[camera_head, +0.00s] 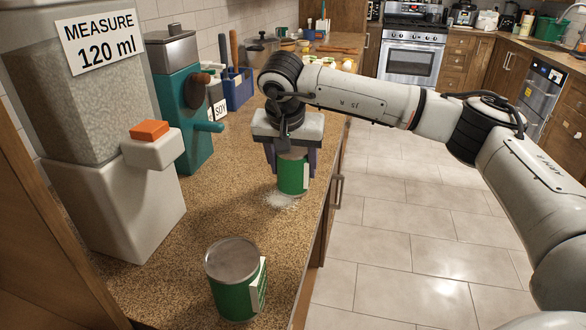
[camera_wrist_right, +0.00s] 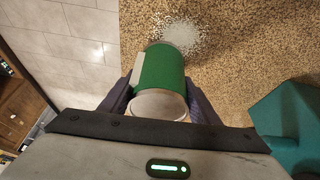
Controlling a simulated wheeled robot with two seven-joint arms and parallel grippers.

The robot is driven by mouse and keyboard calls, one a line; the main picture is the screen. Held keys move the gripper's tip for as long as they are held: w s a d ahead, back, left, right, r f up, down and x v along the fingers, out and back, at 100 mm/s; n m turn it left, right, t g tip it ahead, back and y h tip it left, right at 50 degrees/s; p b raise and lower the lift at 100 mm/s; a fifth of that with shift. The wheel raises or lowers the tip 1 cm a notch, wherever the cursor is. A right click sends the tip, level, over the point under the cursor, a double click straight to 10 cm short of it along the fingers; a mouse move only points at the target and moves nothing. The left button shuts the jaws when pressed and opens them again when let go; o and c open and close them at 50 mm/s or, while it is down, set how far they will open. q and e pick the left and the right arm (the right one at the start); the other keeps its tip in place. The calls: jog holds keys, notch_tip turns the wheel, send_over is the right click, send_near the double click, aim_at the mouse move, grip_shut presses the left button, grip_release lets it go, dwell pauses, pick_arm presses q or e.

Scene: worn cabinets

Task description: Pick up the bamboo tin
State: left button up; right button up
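Two green tins with pale labels show in the head view, and I cannot read either label to tell which is the bamboo one. One green tin (camera_head: 293,176) is on the speckled counter near its front edge. My right gripper (camera_head: 292,168) points down with a finger on each side of it. The right wrist view shows this tin (camera_wrist_right: 162,72) between the fingers (camera_wrist_right: 159,80), with no clear gap on either side. I cannot tell whether they press on it or whether it is lifted. The other green tin (camera_head: 235,290) stands upright nearer, with nothing touching it. My left gripper is not in view.
A dispenser marked 120 ml (camera_head: 110,190) and a teal machine (camera_head: 185,110) stand along the wall side. White powder (camera_head: 280,200) lies beside the far tin. A blue caddy (camera_head: 238,90) is farther back. Open tiled floor (camera_head: 420,230) lies right of the counter.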

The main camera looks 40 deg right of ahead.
jog(key=c, duration=0.4)
jog(key=shift+r, duration=0.15)
jog(key=shift+c, duration=0.2)
notch_tip(320, 180, up, 10)
jog(key=shift+f, duration=0.2)
jog(key=shift+r, duration=0.1)
